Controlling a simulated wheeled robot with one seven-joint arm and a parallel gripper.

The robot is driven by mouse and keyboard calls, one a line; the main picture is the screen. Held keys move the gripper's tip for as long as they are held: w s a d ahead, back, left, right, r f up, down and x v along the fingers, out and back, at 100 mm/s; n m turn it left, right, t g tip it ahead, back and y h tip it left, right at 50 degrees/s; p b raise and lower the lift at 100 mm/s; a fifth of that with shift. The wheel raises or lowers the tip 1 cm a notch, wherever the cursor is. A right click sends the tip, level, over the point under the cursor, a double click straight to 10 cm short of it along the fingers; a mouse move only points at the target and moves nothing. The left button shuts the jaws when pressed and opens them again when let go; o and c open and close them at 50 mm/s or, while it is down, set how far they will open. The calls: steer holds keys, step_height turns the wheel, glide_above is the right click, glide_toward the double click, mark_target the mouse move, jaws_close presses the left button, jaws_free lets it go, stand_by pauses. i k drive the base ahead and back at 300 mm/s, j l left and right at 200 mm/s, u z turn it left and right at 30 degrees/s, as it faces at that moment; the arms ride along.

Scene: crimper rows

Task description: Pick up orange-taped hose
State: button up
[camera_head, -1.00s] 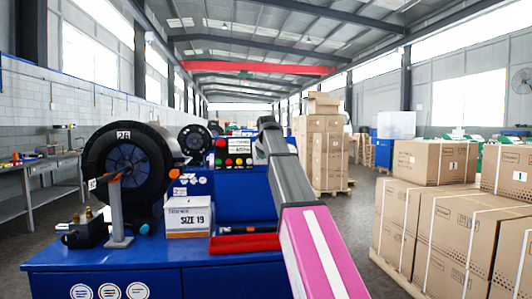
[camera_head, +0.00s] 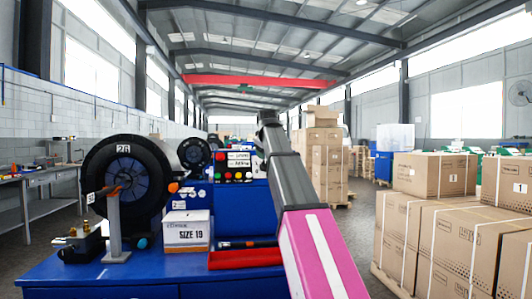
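A short orange-brown piece (camera_head: 107,191) lies across the top of a grey upright stand (camera_head: 113,228), in front of the black round crimper head (camera_head: 127,176) marked 26. A thin dark rod-like item lies along the back of the red tray (camera_head: 240,259) on the blue bench; its kind is too small to tell. My arm reaches forward over the right of the bench, with a pink, white-striped link and a dark grey link. No gripper fingers can be made out.
The blue bench (camera_head: 130,270) also holds a white SIZE 19 box (camera_head: 187,235), a control panel (camera_head: 238,168) and dark fittings (camera_head: 80,247). Stacked cartons (camera_head: 472,245) stand close on the right. A grey side table (camera_head: 40,176) is at left. Floor shows between bench and cartons.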

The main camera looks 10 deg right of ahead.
mark_target(222, 245)
steer(key=k+j, duration=0.1)
steer(key=k, duration=0.4)
steer(key=k+j, duration=0.1)
steer(key=k, duration=0.4)
